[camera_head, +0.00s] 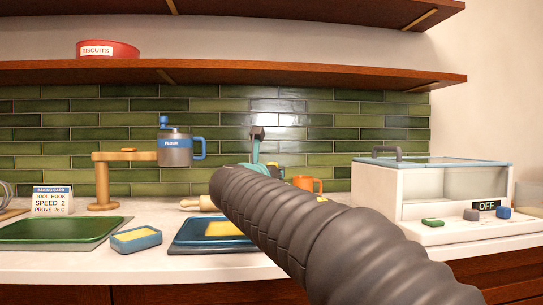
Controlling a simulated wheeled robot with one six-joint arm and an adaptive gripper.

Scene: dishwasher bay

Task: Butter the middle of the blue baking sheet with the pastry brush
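The blue baking sheet (192,241) lies on the counter at centre, its right part hidden behind my arm. A yellow patch (222,229) shows near its middle. A blue dish with a yellow top (137,238) sits just left of the sheet. My dark ribbed arm reaches from the lower right toward the tiled wall. My gripper is at its far end, near a teal part with a dark tip (257,134). The fingers are too small and hidden to read. I cannot make out the pastry brush for certain.
A green tray (60,232) lies at left, with a baking card (52,200) behind it. A wooden stand (103,185), a flour pitcher (175,151), a rolling pin (195,203) and an orange mug (307,184) stand behind. A white appliance marked OFF (420,190) fills the right.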

